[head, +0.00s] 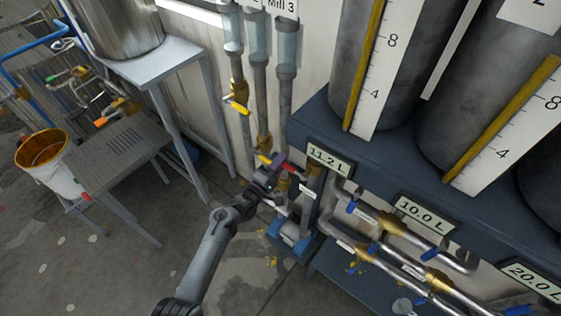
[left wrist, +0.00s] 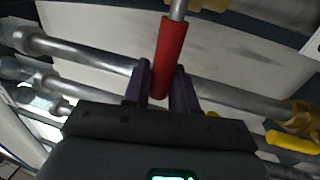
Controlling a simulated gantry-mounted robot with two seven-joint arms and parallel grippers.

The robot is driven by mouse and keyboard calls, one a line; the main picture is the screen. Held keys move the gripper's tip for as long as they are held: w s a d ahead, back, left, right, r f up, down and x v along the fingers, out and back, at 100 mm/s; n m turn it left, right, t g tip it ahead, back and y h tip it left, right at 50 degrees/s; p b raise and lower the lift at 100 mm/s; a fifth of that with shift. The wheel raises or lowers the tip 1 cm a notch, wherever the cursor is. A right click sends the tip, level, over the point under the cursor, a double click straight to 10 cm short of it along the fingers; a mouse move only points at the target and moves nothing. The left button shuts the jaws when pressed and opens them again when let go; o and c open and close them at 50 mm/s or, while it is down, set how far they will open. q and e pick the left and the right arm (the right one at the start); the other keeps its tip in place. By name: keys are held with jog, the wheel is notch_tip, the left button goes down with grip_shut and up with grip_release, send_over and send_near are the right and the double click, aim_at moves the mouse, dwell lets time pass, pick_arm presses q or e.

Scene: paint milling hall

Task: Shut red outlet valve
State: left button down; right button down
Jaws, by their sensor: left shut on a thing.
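A red valve handle (head: 279,160) sits on the pipework beneath the mill pipes, left of the 11.2 L sign. My left gripper (head: 272,173) reaches it from below, and the dark jaws cover part of it. In the left wrist view the red handle (left wrist: 170,52) is a thick red sleeve on a metal rod. Its lower end lies between the two dark fingers of the left gripper (left wrist: 163,80), which are shut on it. The valve body is mostly hidden, and I cannot tell how far the valve is turned. My right gripper is not in view.
A yellow handle (head: 263,158) is close to the left of the jaws, and another yellow valve (head: 237,105) is higher up. Blue-handled valves (head: 374,249) and pipes lie to the right. A bucket (head: 47,165) stands at left. The floor (head: 110,270) at lower left is mostly clear.

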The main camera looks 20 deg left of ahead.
pick_arm(q)
jog(key=shift+f, duration=0.15)
jog(key=c, duration=1)
grip_release()
jog(key=shift+c, duration=0.2)
jog(key=v, duration=1)
jog(key=shift+s, duration=0.4)
jog(key=shift+a+f, duration=0.1)
jog(key=shift+f, duration=0.05)
